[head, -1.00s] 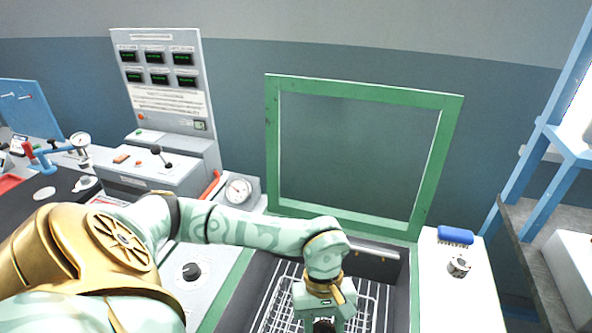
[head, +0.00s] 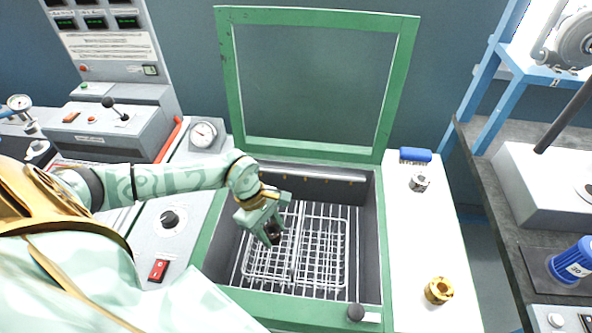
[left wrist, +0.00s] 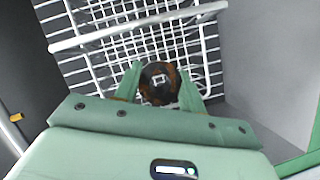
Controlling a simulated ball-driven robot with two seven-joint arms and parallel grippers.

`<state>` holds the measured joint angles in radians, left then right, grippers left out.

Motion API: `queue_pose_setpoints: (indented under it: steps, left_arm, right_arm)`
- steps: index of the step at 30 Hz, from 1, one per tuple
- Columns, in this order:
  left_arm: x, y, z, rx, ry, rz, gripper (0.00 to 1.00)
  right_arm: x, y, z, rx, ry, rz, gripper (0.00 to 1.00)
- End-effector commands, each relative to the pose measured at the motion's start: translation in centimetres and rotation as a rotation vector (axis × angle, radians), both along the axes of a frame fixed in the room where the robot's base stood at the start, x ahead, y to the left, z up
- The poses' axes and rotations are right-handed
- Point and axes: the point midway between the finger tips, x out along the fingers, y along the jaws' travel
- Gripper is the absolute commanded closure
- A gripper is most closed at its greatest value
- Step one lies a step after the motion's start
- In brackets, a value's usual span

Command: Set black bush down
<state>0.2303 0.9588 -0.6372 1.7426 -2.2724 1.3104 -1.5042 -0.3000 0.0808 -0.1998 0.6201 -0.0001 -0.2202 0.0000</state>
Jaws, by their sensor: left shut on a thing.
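The black bush (head: 272,231) is a small dark round piece held in my left gripper (head: 269,236) in the head view. In the left wrist view, the bush (left wrist: 160,84) shows brownish-black with a light square mark at its centre, between the green fingers of my left gripper (left wrist: 160,92). The gripper is shut on it, inside or just above the open green-framed tank. A white wire basket (head: 318,250) lies in the tank below. I cannot tell whether the bush touches the wires. My right gripper is not in view.
The tank's green framed lid (head: 228,75) stands open behind. On the white ledge at right are a blue brush (head: 415,155), a metal nut-like part (head: 419,182) and a brass ring (head: 438,290). A red switch (head: 158,270) and black knob (head: 169,219) sit left of the tank.

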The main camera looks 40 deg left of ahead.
Motion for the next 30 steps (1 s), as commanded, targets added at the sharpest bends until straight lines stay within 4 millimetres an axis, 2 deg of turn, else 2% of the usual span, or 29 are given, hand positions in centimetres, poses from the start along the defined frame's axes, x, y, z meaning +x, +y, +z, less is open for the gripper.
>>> queue_pose_setpoints:
  steps: [2,9,14,19,30]
  left_arm:
    - [0.4,0.4,-0.8,-0.001,0.001,0.047,0.95]
    - [0.4,0.5,-5.7,-0.002,0.004,0.068,0.95]
    - [0.5,0.5,-7.1,-0.001,0.002,0.065,0.95]
    - [0.4,0.5,-9.8,-0.002,0.004,0.064,0.95]
    - [0.5,0.5,-10.4,0.000,0.001,0.061,0.95]
  right_arm:
    - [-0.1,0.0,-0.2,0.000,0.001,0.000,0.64]
    - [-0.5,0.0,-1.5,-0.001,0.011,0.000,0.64]
    - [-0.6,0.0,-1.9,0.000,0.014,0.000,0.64]
    - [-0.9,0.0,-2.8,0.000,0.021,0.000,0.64]
    - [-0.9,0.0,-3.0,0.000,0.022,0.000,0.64]
